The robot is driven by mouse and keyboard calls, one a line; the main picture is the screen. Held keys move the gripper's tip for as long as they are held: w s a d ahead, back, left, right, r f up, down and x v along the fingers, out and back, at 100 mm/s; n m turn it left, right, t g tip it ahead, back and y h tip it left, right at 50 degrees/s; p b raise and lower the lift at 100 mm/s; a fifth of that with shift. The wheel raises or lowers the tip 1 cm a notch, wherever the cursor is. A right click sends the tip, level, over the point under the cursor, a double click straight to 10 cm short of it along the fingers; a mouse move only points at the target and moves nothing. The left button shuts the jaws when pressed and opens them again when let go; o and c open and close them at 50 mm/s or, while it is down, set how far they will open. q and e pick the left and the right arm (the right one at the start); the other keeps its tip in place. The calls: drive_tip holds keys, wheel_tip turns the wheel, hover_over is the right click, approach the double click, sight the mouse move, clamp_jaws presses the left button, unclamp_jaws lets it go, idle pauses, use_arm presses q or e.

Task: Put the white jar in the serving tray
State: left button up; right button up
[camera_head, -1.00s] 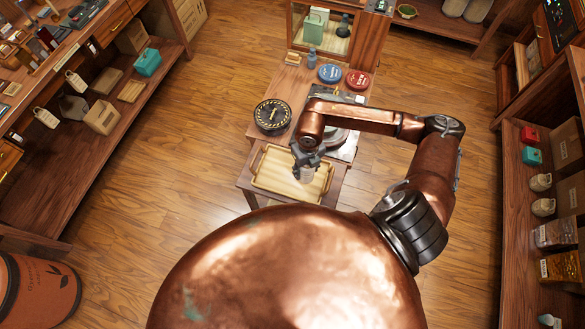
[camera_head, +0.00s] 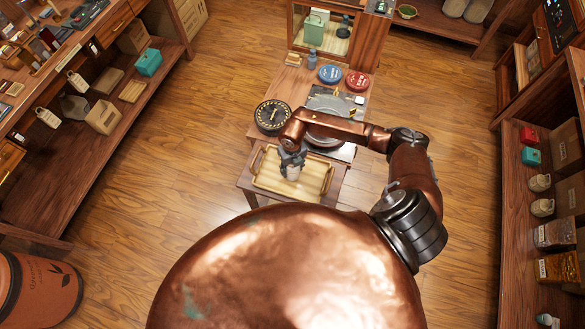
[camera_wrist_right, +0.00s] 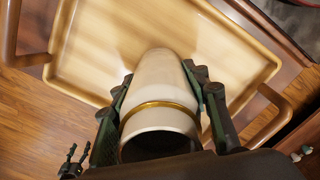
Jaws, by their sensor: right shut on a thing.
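The white jar (camera_wrist_right: 160,95) has a gold band and is held between the fingers of my right gripper (camera_wrist_right: 160,105), which is shut on it. In the head view the jar (camera_head: 292,174) shows below my right gripper (camera_head: 292,160), over the serving tray. The serving tray (camera_head: 262,180) is light wood with a raised rim and handles, on the low front table. It fills the back of the right wrist view (camera_wrist_right: 100,40). I cannot tell whether the jar touches the tray floor.
Shelves with goods stand left and right. The wooden floor between is clear.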

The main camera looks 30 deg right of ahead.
sight(292, 167)
drive_tip(key=o, duration=1.5)
drive_tip(key=shift+f, duration=0.15)
drive_tip(key=shift+r, duration=0.25)
wheel_tip(292, 167, up, 12)
drive_tip(key=shift+f+b, duration=0.1)
drive_tip(key=shift+b, duration=0.3)
